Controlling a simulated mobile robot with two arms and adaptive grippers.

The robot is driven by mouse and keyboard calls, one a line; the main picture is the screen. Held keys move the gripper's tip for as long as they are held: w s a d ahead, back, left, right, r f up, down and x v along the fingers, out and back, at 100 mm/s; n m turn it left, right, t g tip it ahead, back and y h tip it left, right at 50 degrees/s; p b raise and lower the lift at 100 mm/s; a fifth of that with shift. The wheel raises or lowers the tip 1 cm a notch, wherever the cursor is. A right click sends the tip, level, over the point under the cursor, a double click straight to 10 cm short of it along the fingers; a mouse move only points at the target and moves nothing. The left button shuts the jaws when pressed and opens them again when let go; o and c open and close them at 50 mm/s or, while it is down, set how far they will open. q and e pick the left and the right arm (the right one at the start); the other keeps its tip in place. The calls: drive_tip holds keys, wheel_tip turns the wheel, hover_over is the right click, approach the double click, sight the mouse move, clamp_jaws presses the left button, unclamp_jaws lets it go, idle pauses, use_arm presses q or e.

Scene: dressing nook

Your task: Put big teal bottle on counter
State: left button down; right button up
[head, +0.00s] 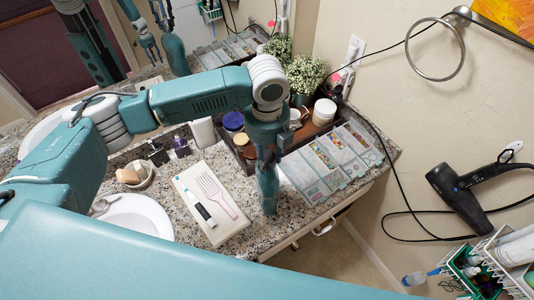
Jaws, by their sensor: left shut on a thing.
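My left arm reaches in from the left and bends down over the counter (180,232). My left gripper (268,160) points straight down near the counter's front edge and is shut on the big teal bottle (268,190). The bottle is upright and dark teal, close in colour to my arm, and its upper part is hidden by the fingers. Its lower end is at the granite, right of the white tray; I cannot tell whether it touches. My right gripper is not in view.
A white tray (183,187) with a pink brush lies left of the bottle. A dark box (297,140) of jars and a clear organizer (335,160) stand behind and right. The sink (138,212) is left. A hair dryer (458,198) hangs on the wall.

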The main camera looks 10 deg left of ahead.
use_arm(q)
drive_tip(key=shift+w+r, duration=0.1)
drive_tip(key=c, duration=1.3)
unclamp_jaws()
drive_tip(key=shift+c, duration=0.2)
drive_tip(key=shift+o, duration=0.9)
drive_tip(key=shift+s, duration=0.2)
wheel_tip(320, 180, up, 12)
drive_tip(key=b, duration=0.4)
